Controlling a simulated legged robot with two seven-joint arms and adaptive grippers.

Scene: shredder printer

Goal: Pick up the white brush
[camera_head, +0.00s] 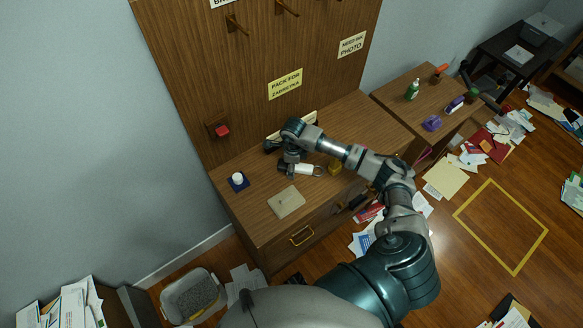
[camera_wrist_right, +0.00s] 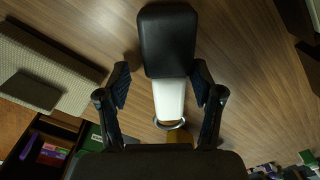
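The white brush has a black block-shaped end (camera_wrist_right: 167,40), a white handle and a metal ring at the handle's tip. In the head view its white handle (camera_head: 306,169) shows on the wooden desk (camera_head: 252,212), partly covered by my right gripper (camera_head: 289,163). In the right wrist view my right gripper (camera_wrist_right: 161,78) is open, with one finger on each side of the white handle. A gap shows between the left-hand finger and the handle; the right-hand finger is close to it, and contact cannot be told. My left gripper is out of view.
A beige pad (camera_head: 286,202) and a blue square with a white round item (camera_head: 237,181) lie left of the brush. A yellowish item (camera_head: 335,167) is close on the right. A wooden back panel (camera_head: 250,90) rises behind. Papers litter the floor.

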